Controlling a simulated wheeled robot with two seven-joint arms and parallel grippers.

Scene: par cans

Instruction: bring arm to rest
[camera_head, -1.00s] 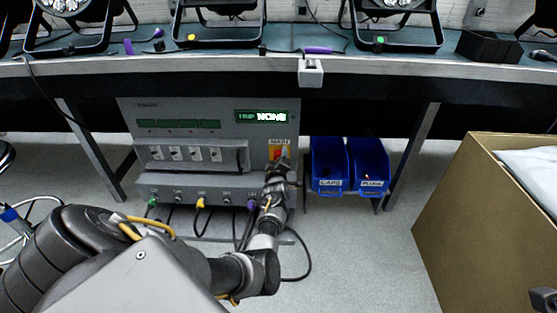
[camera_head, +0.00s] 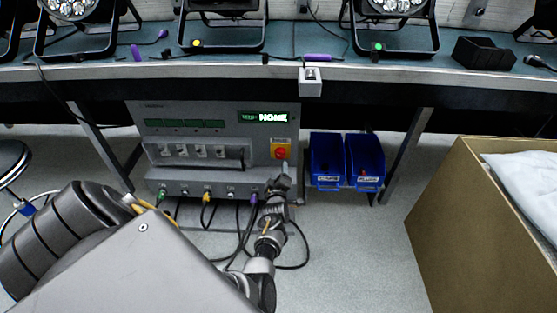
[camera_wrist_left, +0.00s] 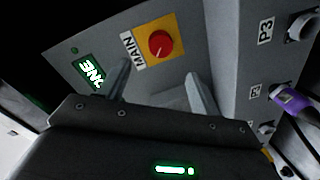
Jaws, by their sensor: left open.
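My left arm (camera_head: 75,225) comes in from the lower left and reaches to the front of a grey power unit under the bench. My left gripper (camera_head: 282,180) is open and empty, just below the red rotary switch (camera_head: 281,153) on its yellow plate. In the left wrist view the two fingers (camera_wrist_left: 160,88) stand apart, with the red switch (camera_wrist_left: 161,44) beyond them, beside the MAIN label. They look clear of it. My right gripper is not in view.
The grey unit (camera_head: 215,140) has a lit green display and several plugged cables along its lower edge. Blue bins (camera_head: 327,180) stand to its right. A cardboard box (camera_head: 450,225) fills the right side. Lamps stand on the bench (camera_head: 290,73) above. Floor shows between unit and box.

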